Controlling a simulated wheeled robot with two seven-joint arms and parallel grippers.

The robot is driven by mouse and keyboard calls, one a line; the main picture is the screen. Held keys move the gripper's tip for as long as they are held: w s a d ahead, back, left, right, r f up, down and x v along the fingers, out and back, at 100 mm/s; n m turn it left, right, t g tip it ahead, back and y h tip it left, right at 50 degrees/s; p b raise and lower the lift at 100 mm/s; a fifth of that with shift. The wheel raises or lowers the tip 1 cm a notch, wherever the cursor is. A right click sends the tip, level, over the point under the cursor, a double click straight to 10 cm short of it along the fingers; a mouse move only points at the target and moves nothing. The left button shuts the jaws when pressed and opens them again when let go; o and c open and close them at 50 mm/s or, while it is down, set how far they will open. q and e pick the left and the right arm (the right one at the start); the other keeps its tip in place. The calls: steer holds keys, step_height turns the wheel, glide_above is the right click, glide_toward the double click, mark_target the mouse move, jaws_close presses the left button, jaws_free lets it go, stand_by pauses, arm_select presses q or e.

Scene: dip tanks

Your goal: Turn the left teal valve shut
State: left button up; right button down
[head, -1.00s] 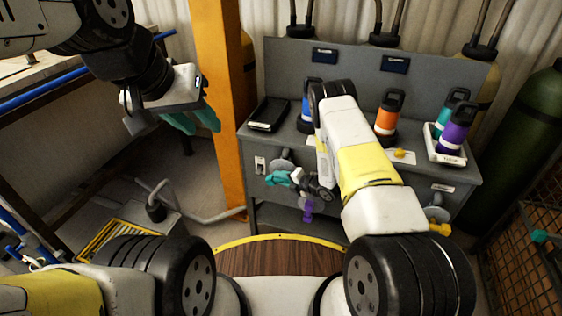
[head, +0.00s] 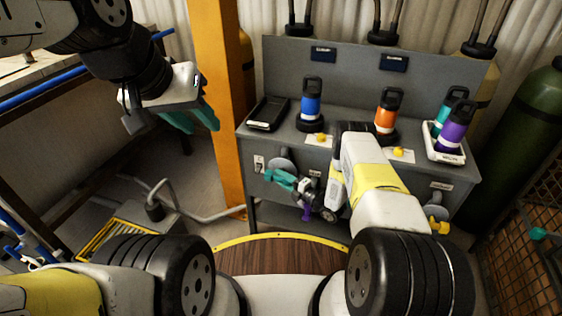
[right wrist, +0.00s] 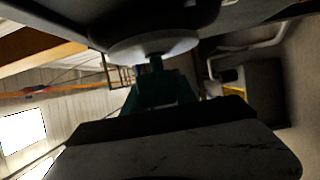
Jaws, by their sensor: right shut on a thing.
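The left teal valve sits under a pale round disc (head: 281,163) on the left of the grey cabinet's front. My right gripper (head: 284,180) has teal fingers and is shut on the valve. In the head view the valve's handle and the fingers are hard to tell apart, being the same colour. In the right wrist view a short dark teal stem (right wrist: 156,63) of the valve comes from the disc and runs in between the fingers (right wrist: 158,92). My left gripper (head: 194,118) hangs away from the cabinet at upper left; its finger gap is not clear.
A purple valve (head: 307,213) hangs just below my right wrist, and a yellow valve (head: 438,226) is at the right. Blue (head: 311,105), orange (head: 386,118) and other bottles stand on the cabinet top (head: 350,160). An orange post (head: 217,100) stands left of the cabinet.

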steer(key=shift+s+a+f, duration=0.1)
steer(key=shift+a, duration=0.05)
steer(key=c, duration=1.3)
jaws_free()
steer(key=shift+s+d, duration=0.2)
steer(key=shift+d, duration=0.2)
steer(key=v, duration=0.7)
